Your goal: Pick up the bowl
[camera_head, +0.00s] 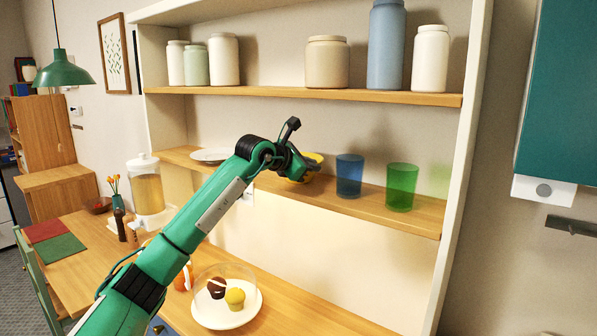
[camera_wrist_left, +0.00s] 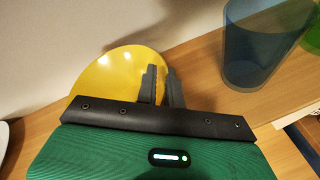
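The yellow bowl (camera_head: 315,158) is at the middle shelf of the wall unit, largely hidden behind my left gripper (camera_head: 303,166) in the head view. In the left wrist view the bowl (camera_wrist_left: 115,75) shows as a wide yellow round. My left gripper's two grey fingers (camera_wrist_left: 162,86) are close together at the bowl's right edge, with the rim between them. The gripper looks shut on the rim. I cannot tell whether the bowl still touches the shelf. My right gripper is not in view.
A blue cup (camera_head: 349,175) stands close right of the bowl, then a green cup (camera_head: 401,187). A white plate (camera_head: 212,156) lies left on the shelf (camera_head: 420,222). Jars stand on the upper shelf (camera_head: 270,93). Below, muffins sit under a clear dome on a plate (camera_head: 222,318).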

